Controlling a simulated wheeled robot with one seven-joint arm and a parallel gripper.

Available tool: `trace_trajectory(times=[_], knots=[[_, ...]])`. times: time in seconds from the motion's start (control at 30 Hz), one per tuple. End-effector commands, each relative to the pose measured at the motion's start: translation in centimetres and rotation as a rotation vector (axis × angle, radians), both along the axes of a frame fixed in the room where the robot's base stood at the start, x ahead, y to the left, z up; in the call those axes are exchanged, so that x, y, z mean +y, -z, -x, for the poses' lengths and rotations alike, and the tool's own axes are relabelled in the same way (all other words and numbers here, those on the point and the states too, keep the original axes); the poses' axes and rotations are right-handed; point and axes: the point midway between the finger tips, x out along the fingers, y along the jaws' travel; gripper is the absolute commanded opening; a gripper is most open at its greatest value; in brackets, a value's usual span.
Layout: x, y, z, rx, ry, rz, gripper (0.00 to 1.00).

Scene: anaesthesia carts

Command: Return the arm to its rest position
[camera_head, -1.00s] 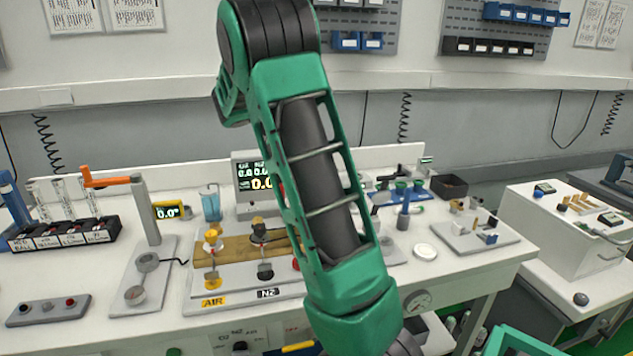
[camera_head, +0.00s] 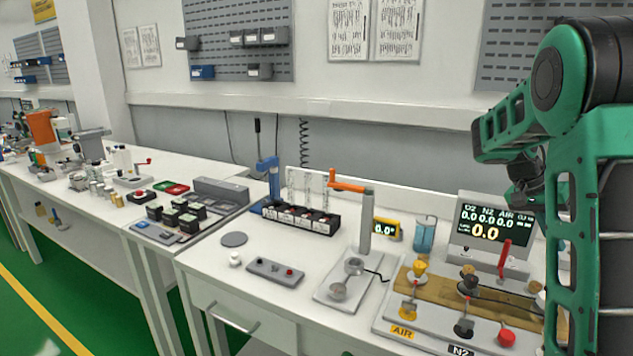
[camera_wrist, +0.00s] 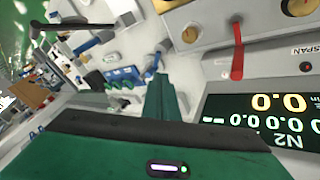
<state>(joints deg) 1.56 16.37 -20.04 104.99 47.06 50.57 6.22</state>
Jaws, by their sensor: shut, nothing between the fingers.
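My green and black arm (camera_head: 590,200) fills the right edge of the head view, folded, with its elbow at the top. A dark and green wrist part of my arm shows behind it, in front of the wall. In the wrist view my gripper (camera_wrist: 162,78) shows as green fingers close together, with nothing held between them. They point over the bench, beside the gas display (camera_wrist: 255,120). The fingertips are not clear in the head view.
The gas display (camera_head: 492,228) with its red lever stands close to my arm. The gas valve board (camera_head: 430,290), blue cup (camera_head: 425,235), orange-handled post (camera_head: 366,220) and vial rack (camera_head: 300,218) are on the bench. Another bench with equipment extends left. Green floor is free at lower left.

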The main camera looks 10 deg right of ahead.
Motion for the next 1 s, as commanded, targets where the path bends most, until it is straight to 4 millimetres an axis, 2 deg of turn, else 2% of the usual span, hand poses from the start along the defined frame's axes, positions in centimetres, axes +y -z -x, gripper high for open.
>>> trace_trajectory(times=[0.03, 0.37, 0.7, 0.9, 1.0], knots=[[0.6, -0.2, 1.4, -0.006, -0.015, -0.034, 0.0], [7.4, 0.9, 10.1, -0.03, -0.201, -0.284, 0.0], [16.6, 3.2, 19.3, -0.057, -0.429, -0.495, 0.0], [21.0, 4.8, 23.3, -0.064, -0.538, -0.573, 0.0], [22.3, 5.2, 24.4, -0.066, -0.568, -0.592, 0.0]])
